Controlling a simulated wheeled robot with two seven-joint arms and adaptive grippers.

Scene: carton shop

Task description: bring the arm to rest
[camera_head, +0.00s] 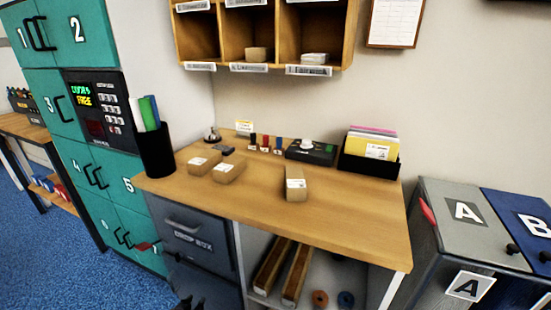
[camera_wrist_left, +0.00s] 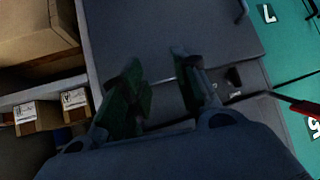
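My left gripper (camera_wrist_left: 158,88) shows in the left wrist view with its two dark fingers apart and nothing between them. It is in front of the grey drop box cabinet (camera_wrist_left: 150,35), beside the teal lockers (camera_wrist_left: 290,45). In the head view, dark tips at the bottom edge (camera_head: 190,303) look like this gripper, low in front of the drop box cabinet (camera_head: 190,240). The rest of my left arm is out of the head view. My right gripper is in neither view.
The wooden counter (camera_head: 345,225) holds several small cartons, one being (camera_head: 295,185), a black pen cup (camera_head: 155,150) and a file box (camera_head: 370,165). Teal lockers (camera_head: 85,120) stand left, one with a red handle (camera_head: 145,246). Grey and blue bins (camera_head: 465,215) stand right. Blue floor (camera_head: 50,260) is open at left.

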